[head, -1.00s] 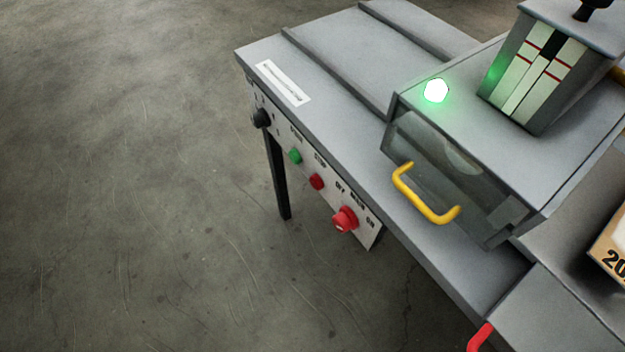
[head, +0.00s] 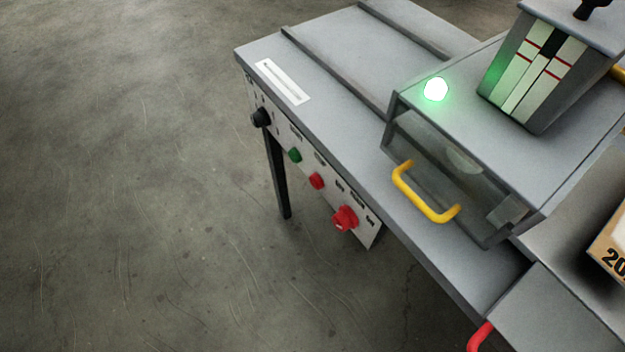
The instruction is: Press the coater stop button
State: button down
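The coater is a grey bench-like machine (head: 335,110) with a light control panel (head: 366,232) on its front side. On the panel, a small red stop button (head: 317,181) sits between a green button (head: 295,155) and a larger red knob (head: 344,218). A black knob (head: 261,117) is at the panel's upper left end. A round lamp (head: 436,89) on the machine's hood glows green. My gripper does not show in the head view, so its place and state are unseen.
A clear-fronted hood with a yellow handle (head: 425,194) stands on the machine. A red handle (head: 480,337) is at the bottom edge. A cardboard box (head: 610,248) shows at the right edge. The concrete floor (head: 130,190) left of the panel is clear.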

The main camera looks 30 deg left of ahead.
aim_at(315, 178)
jog(key=k+j+z, duration=0.2)
jog(key=j, duration=0.15)
jog(key=k+j+z, duration=0.2)
jog(key=j, duration=0.2)
jog(key=k+j+z, duration=0.2)
jog(key=j, duration=0.1)
